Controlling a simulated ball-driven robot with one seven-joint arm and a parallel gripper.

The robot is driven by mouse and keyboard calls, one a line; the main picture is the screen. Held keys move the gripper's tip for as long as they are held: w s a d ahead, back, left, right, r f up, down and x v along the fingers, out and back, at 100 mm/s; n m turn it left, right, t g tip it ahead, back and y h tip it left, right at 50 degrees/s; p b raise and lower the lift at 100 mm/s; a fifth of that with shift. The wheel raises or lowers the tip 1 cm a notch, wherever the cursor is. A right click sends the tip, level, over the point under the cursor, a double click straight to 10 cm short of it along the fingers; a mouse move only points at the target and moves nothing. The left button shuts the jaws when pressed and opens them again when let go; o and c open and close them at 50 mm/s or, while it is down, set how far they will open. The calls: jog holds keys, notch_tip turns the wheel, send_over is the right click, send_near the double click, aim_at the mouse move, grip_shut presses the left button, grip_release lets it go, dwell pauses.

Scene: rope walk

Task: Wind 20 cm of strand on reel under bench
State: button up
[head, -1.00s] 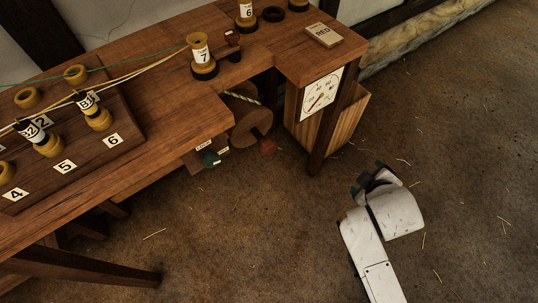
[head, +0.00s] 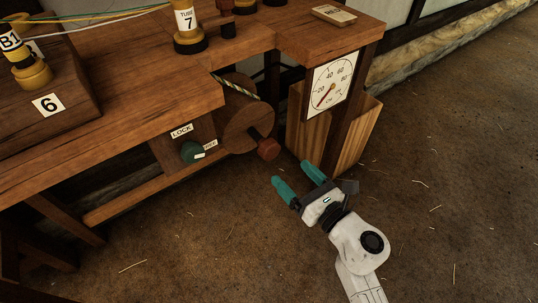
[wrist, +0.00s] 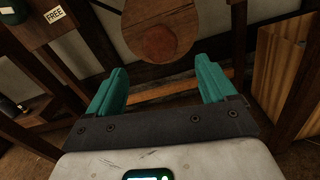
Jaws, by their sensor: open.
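The reel (head: 241,127) is a round wooden disc under the bench, with a red-brown handle knob (head: 268,149) on its face. A pale twisted strand (head: 237,88) runs at its upper edge. My gripper (head: 296,175) is open and empty, to the right of the knob and a little below it in the head view. In the wrist view the reel (wrist: 150,12) and its knob (wrist: 158,44) lie ahead between the open teal fingers, apart from them. A green lock knob (head: 191,153) sits left of the reel; its white pointer is beside the FREE label (head: 210,145).
A dial (head: 330,82) with marks from 20 to 80 hangs at the bench's right end; its red needle points down-left. Slatted wood (head: 357,138) stands beneath it. The bench top (head: 125,95) overhangs the reel. The floor to the right is clear.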

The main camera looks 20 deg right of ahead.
aim_at(273, 153)
jog(key=x, duration=1)
jog(key=shift+w+a+r+b, duration=0.1)
jog(key=shift+w+b, duration=0.15)
jog(key=shift+b, duration=0.05)
jog(key=c, duration=1)
